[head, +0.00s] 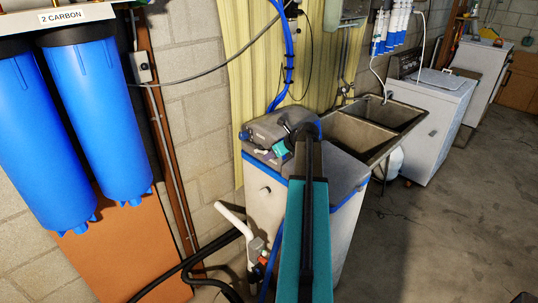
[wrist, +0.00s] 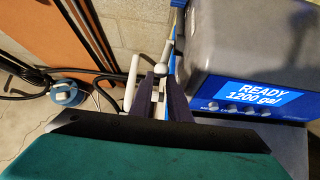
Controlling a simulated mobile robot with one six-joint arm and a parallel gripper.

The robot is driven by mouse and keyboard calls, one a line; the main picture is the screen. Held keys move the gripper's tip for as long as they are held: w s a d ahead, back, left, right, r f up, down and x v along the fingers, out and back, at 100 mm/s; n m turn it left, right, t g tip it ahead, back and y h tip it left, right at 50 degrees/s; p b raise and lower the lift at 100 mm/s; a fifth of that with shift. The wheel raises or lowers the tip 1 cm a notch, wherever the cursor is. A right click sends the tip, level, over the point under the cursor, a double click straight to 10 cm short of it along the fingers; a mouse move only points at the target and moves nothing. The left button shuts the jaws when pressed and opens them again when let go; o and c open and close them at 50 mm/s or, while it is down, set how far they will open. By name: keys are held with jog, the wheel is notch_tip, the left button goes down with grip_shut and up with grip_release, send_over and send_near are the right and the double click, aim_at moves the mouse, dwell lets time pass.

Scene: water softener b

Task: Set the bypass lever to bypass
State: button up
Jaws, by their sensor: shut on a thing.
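The grey and white water softener (head: 345,174) stands in the middle of the head view. Its control head fills the right of the wrist view, with a blue panel (wrist: 250,95) reading "READY 1200 gal". In the wrist view, the dark fingers of my gripper (wrist: 160,73) point away beside the control head's left side. They are shut on a small pale part with a rounded grey tip (wrist: 160,68), which looks like the bypass lever. Its base is hidden behind the fingers, and I cannot tell its setting. In the head view, my arm hides part of the softener.
Blue filter housings (head: 95,120) hang at the left. A white pipe (head: 234,220) rises left of the softener, also in the wrist view (wrist: 130,82). A double sink (head: 365,133) stands behind at right. The concrete floor (head: 450,235) is clear at right.

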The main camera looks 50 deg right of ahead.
jog(key=shift+s+f, duration=0.1)
jog(key=shift+f, duration=0.25)
grip_shut()
jog(key=shift+f, duration=0.15)
jog(key=shift+s+f+b, duration=0.15)
jog(key=shift+f+b, duration=0.05)
jog(key=shift+f, duration=0.3)
jog(key=shift+s+f+b, duration=0.15)
jog(key=shift+f, duration=0.35)
jog(key=shift+o, duration=2.2)
grip_release()
jog(key=shift+r, duration=0.1)
jog(key=b+v, duration=0.3)
jog(key=v, duration=1)
jog(key=shift+s+r, duration=0.2)
jog(key=shift+s, duration=0.1)
